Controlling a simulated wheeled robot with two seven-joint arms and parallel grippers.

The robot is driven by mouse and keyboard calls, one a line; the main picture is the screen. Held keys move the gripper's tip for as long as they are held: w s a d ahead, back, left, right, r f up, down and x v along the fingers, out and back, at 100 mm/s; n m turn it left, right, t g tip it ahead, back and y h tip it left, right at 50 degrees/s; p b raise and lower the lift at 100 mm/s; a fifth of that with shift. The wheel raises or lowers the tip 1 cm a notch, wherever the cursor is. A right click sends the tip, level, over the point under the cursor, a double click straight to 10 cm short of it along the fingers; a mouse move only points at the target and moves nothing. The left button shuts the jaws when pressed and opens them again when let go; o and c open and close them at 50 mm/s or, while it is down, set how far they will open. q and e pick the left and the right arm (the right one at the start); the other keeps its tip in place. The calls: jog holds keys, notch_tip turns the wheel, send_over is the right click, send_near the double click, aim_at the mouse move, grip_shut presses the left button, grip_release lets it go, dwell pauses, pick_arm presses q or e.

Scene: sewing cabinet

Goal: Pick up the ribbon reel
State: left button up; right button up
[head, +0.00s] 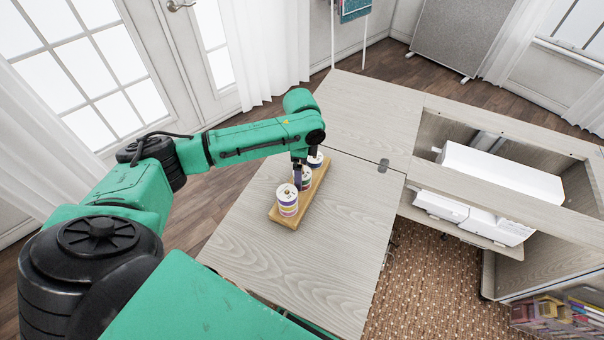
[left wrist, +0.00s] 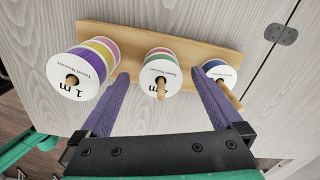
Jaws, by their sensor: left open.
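Three ribbon reels with white faces stand on pegs along a wooden rack (head: 307,201), also in the left wrist view (left wrist: 205,48). The near reel (head: 287,201), with pink and yellow ribbon, is at the left in the wrist view (left wrist: 83,76). The middle reel (head: 307,180) shows green and pink edges in the wrist view (left wrist: 160,69). The far reel (head: 316,160), with blue ribbon, is at the right there (left wrist: 217,72). My left gripper (head: 298,178) is open, its purple fingers on either side of the middle reel (left wrist: 160,72); contact cannot be told. My right gripper is not in view.
The rack stands on a light wood table leaf (head: 345,230) with clear surface around it. A hinge (head: 383,166) joins the leaf to the cabinet. At right, the open cabinet holds a white machine (head: 500,172). A clear bin (head: 555,312) sits lower right.

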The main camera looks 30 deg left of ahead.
pick_arm(q)
jog(key=c, duration=1.4)
jog(key=shift+r, duration=0.1)
notch_tip(320, 180, up, 20)
